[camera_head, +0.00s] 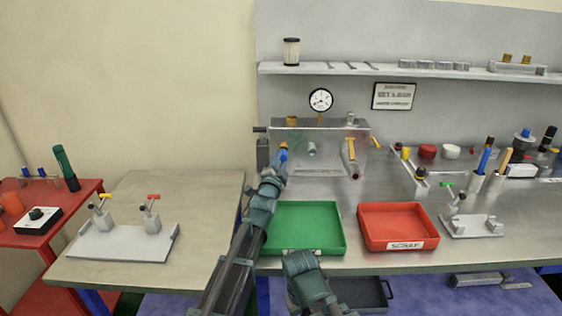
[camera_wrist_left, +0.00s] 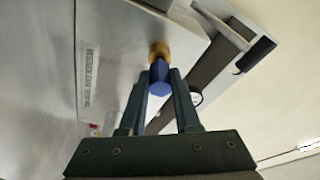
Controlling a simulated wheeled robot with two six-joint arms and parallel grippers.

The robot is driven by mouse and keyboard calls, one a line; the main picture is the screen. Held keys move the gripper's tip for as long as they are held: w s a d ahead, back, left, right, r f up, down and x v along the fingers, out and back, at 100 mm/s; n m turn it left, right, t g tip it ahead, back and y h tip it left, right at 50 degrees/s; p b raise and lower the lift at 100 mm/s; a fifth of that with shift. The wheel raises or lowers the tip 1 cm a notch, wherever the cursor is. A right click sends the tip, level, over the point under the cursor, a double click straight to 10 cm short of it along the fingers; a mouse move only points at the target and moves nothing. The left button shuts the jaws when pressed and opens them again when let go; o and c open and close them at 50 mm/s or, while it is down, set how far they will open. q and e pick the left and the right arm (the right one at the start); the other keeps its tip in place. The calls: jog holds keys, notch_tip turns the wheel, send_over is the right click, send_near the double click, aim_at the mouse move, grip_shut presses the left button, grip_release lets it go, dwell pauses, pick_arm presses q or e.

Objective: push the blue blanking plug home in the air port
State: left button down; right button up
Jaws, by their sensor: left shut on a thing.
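The blue blanking plug (camera_wrist_left: 158,82) shows in the left wrist view between my left fingers, its inner end at the brass air port (camera_wrist_left: 159,50). The plug lines up with the port and appears to meet it; how deep it sits I cannot tell. In the head view the blue plug (camera_head: 283,154) is a small spot at the left front of the grey metal box (camera_head: 330,134). My left gripper (camera_head: 281,162) is shut on the plug. A teal part of my right arm shows at the bottom middle; its fingers are not visible.
A green tray (camera_head: 336,248) and a red scrap tray (camera_head: 431,240) stand on the bench before the box. A pressure gauge (camera_head: 321,100) rises from the box, and a yellow-handled valve (camera_head: 350,150) is on its right front. Clear bench lies between box and trays.

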pick_arm(q)
jog(key=shift+w, duration=0.65)
jog(key=c, duration=0.5)
grip_release()
jog(key=shift+c, duration=0.2)
jog(key=shift+s, duration=0.15)
jog(key=v, duration=0.6)
jog(key=shift+s+b, duration=0.4)
pick_arm(e)
jog(key=shift+f, duration=0.4)
pick_arm(q)
jog(key=shift+a+f, duration=0.1)
jog(key=shift+a, duration=0.05)
